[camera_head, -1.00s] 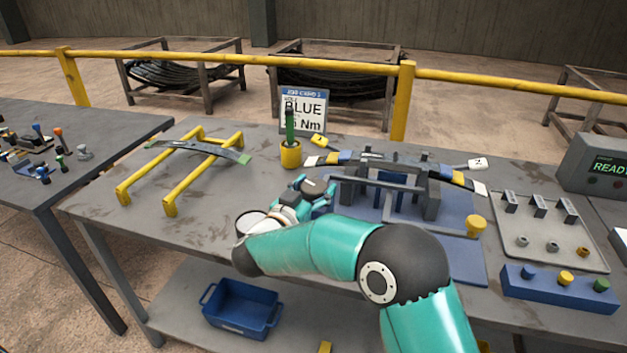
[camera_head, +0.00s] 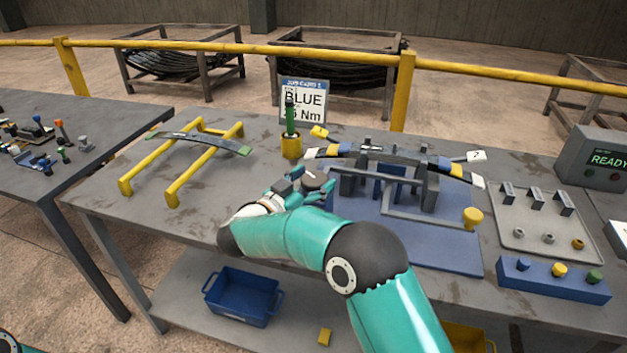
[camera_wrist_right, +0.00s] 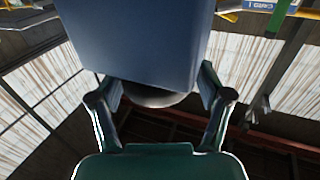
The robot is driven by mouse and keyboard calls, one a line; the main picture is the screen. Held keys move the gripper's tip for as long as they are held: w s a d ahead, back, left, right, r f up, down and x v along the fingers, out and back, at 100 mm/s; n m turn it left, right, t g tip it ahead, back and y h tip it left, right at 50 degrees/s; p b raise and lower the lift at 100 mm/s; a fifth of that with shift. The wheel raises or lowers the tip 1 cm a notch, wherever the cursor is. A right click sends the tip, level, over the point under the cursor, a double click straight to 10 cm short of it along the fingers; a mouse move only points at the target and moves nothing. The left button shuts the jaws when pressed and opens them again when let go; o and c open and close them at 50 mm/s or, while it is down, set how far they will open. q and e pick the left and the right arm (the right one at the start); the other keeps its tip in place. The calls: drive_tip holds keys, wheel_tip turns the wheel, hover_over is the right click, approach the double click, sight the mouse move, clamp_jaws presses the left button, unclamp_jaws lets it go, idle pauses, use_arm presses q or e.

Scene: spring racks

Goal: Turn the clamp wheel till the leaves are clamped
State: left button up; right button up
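The clamp fixture has a blue base (camera_head: 440,245) and grey posts (camera_head: 430,192) in the head view. Curved dark leaves (camera_head: 397,160) with blue and yellow bands lie across its top. A dark round disc (camera_head: 318,177), seemingly the clamp wheel, is at its left end. My right gripper (camera_head: 312,190) is at this disc, its fingers partly hidden. In the right wrist view its fingers (camera_wrist_right: 158,92) stand wide apart, either side of a grey round part (camera_wrist_right: 155,97) below a large blue block (camera_wrist_right: 140,40). Contact cannot be told. My left gripper is out of view.
A yellow rack (camera_head: 178,185) with one leaf (camera_head: 200,142) stands left. A yellow cup (camera_head: 291,147) with a green-handled tool and a BLUE Nm card (camera_head: 303,88) are behind the gripper. A grey parts tray (camera_head: 510,236) and a blue button box (camera_head: 550,283) are right.

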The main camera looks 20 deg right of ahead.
drive_tip(key=shift+o, duration=0.5)
drive_tip(key=shift+f, duration=0.1)
drive_tip(key=v, duration=1.2)
drive_tip(key=shift+f, duration=0.1)
